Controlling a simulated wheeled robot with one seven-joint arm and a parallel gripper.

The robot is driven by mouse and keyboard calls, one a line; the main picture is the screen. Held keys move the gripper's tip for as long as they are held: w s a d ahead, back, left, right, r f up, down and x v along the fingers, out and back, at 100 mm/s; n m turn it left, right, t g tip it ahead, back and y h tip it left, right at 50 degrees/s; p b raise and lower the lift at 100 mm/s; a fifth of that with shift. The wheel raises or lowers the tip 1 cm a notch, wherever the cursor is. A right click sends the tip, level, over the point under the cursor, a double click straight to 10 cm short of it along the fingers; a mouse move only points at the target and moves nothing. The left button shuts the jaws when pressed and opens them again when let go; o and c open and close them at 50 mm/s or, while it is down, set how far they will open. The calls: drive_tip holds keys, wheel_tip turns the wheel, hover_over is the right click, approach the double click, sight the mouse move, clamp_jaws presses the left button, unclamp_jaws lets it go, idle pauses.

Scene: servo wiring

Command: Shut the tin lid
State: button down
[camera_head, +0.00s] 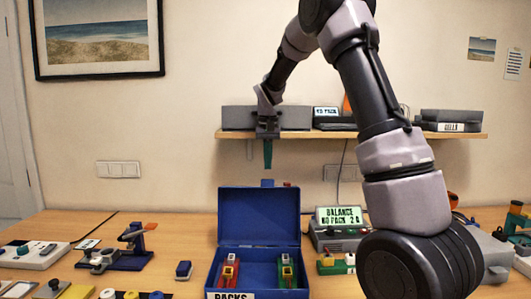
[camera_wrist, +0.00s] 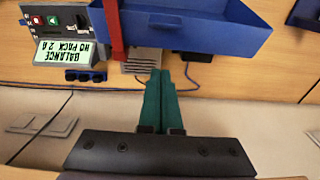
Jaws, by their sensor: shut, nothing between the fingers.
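The blue tin (camera_head: 225,268) stands on the table with a PACKS label on its front. Its lid (camera_head: 258,215) is open and stands upright at the back, with a small tab on its top edge. Two packs with red and green bodies, a red pack (camera_head: 229,272) and a green pack (camera_head: 287,272), sit inside. My gripper (camera_head: 267,164) points down, shut and empty, just above the lid's tab and apart from it. In the wrist view its green fingers (camera_wrist: 160,78) are together, below a blue part of the tin (camera_wrist: 215,32) in the picture.
A balance unit (camera_head: 340,218) with a lit display stands right of the tin; it also shows upside down in the wrist view (camera_wrist: 65,52). A shelf (camera_head: 350,135) is on the wall behind.

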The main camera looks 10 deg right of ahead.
drive_tip(key=s+f, duration=0.2)
drive_tip(key=f, duration=0.1)
drive_tip(key=shift+s+a+f, duration=0.1)
drive_tip(key=shift+f, duration=0.05)
drive_tip(key=shift+s+a, duration=0.15)
drive_tip(key=shift+s, duration=0.55)
